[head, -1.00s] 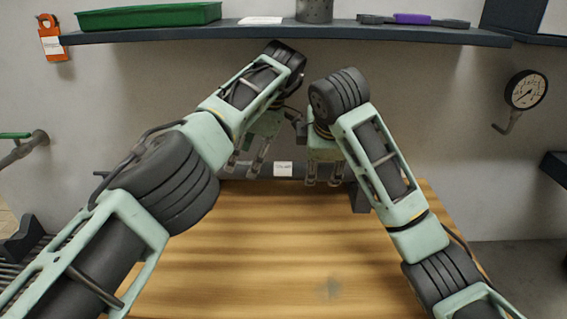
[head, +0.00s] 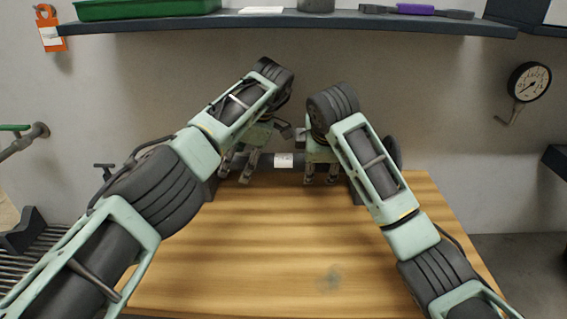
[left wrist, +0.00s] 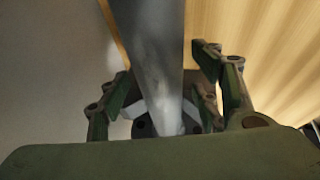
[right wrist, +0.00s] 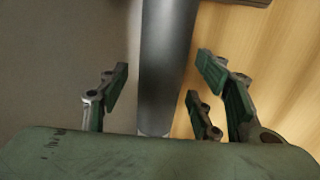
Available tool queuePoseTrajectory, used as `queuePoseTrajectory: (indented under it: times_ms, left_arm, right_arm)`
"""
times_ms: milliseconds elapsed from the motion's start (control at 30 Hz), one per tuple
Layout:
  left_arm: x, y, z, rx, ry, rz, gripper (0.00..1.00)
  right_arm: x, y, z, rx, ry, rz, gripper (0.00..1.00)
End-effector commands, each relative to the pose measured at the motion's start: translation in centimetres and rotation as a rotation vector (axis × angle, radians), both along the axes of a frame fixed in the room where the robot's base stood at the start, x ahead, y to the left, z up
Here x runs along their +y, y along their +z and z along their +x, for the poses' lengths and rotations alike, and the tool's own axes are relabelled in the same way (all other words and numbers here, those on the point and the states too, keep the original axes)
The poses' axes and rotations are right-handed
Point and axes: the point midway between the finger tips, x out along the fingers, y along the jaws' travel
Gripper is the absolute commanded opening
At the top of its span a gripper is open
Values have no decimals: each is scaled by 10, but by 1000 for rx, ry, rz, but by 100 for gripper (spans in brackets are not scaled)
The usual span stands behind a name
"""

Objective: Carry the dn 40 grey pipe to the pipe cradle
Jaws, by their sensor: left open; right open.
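The grey pipe (head: 267,161) lies crosswise at the back of the wooden table, with a white label (head: 284,160) at its middle. My left gripper (head: 238,178) is open, its fingers straddling the pipe left of the label. The left wrist view shows the pipe (left wrist: 152,60) between its fingers. My right gripper (head: 321,180) is open and straddles the pipe right of the label. The right wrist view shows the pipe (right wrist: 166,60) between its spread fingers. A dark notched block (head: 24,232), possibly part of the pipe cradle, stands at the lower left. My arms hide parts of the pipe.
The wooden table (head: 270,240) is clear in front. A dark shelf (head: 290,24) with a green tray (head: 150,8) runs above the arms. A gauge (head: 529,82) is on the right wall. A slatted rack (head: 40,262) lies left of the table.

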Motion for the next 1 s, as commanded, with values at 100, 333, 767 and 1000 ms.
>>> queuePoseTrajectory:
  times_ms: [100, 333, 767, 1000]
  left_arm:
    - [3, -8, 2, -1, -2, -2, 59]
    - [4, -11, 2, -1, -2, -1, 59]
    - [4, -11, 2, -1, -1, -1, 32]
    - [4, -11, 3, -1, -2, -1, 11]
  right_arm:
    - [0, -8, 5, 1, -1, -1, 59]
    - [0, -11, 7, -1, 0, 0, 59]
    - [0, -11, 7, -1, 0, 0, 32]
    - [0, -11, 7, 0, 0, 0, 11]
